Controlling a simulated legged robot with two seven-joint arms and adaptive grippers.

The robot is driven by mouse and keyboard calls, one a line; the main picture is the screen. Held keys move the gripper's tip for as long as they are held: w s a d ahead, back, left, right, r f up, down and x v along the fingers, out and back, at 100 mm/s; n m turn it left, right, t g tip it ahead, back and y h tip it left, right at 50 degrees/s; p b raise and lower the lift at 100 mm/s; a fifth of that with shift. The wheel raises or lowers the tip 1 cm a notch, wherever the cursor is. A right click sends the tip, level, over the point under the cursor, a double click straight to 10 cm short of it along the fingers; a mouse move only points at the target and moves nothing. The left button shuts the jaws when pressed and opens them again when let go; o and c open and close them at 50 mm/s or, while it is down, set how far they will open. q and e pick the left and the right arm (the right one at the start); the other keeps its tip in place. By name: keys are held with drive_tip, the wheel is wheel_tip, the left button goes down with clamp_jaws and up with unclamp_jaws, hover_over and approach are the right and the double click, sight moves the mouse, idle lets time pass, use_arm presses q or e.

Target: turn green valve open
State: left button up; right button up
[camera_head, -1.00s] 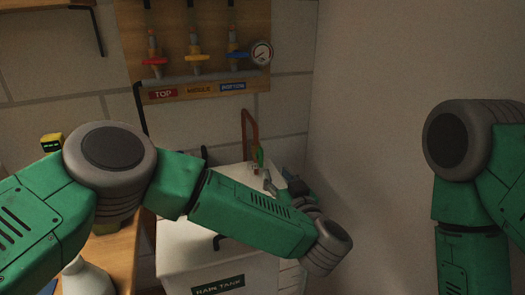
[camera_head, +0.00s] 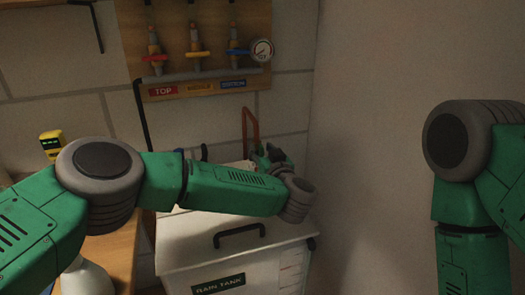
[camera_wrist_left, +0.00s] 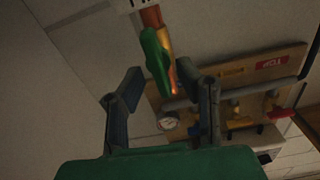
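The green valve handle (camera_wrist_left: 157,60) is a long lever on a copper pipe (camera_wrist_left: 152,18), seen in the left wrist view. My left gripper (camera_wrist_left: 160,73) is open, with one finger on each side of the lever's lower end and nothing clamped. I cannot tell how deep the lever sits between the fingers. In the head view my left gripper (camera_head: 268,157) is partly hidden by my forearm, near the foot of the copper pipe (camera_head: 251,127); the green lever cannot be made out there. My right gripper is out of view.
The white rain tank (camera_head: 190,243) with a black lid handle stands below my left forearm. A wooden board (camera_head: 200,90) with red, yellow and blue valves and a gauge (camera_head: 262,49) hangs behind. A bare wall (camera_head: 370,150) is at the right.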

use_arm(q)
clamp_jaws()
drive_tip(key=shift+n, duration=0.5)
drive_tip(key=shift+o, duration=0.8)
unclamp_jaws()
